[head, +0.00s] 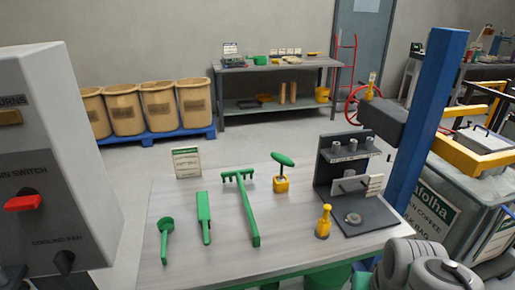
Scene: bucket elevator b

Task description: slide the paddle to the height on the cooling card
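A small card with dark print (187,162) stands upright at the back left of the near table; its text is too small to read. Several green tools lie on the table: a flat paddle-shaped one (204,217), a small scoop-like one (165,240) and a long rake-like one (246,207). I cannot tell whether the flat one is the task's paddle. A dark block (385,117) with a yellow piece on top (370,86) sits against a tall blue post (428,120). My gripper is not in view; grey rounded links at the lower right seem to be my arm.
A grey cabinet (50,160) with a red switch (23,202) fills the left. The near table (180,265) also bears a green-handled yellow tool (281,172), a yellow bottle-shaped object (323,222) and a dark stand (345,150). Open floor lies behind, before brown bins (160,105) and a workbench (230,70).

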